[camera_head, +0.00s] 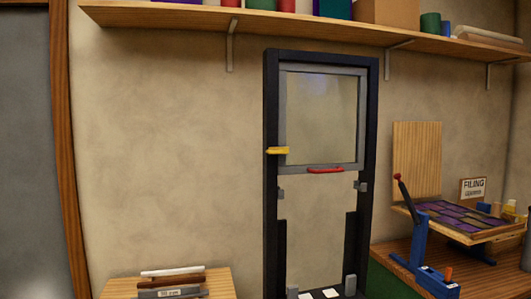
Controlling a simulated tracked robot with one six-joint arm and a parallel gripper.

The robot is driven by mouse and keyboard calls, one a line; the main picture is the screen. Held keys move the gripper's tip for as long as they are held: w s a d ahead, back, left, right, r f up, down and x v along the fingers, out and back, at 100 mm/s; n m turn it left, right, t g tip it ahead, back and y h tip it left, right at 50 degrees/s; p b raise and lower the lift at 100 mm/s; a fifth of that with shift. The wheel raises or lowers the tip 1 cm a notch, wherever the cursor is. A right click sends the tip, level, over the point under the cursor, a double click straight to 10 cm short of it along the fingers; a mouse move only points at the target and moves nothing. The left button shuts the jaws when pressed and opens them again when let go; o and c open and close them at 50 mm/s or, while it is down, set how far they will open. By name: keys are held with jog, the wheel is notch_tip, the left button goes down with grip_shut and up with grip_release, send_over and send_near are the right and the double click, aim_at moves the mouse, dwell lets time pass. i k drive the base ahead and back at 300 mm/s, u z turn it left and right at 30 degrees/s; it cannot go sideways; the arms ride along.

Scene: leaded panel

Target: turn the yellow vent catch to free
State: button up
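The yellow vent catch (278,150) sits on the left side of a tall dark frame (271,210), at the lower left of a grey-edged pane (322,118). The catch lies about level, reaching across from the dark upright to the pane's grey edge. A red handle (325,170) runs along the bottom of the pane. My gripper is not in view.
A wooden shelf (300,27) with jars and boxes runs along the wall above. A small wooden table (220,283) with stacked bars stands at lower left. A bench with a blue stand (420,240) and a purple-patched tray is at right.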

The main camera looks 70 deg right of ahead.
aim_at(274, 150)
jog(key=i, duration=0.5)
jog(key=z, duration=2.15)
jog(key=i, duration=0.5)
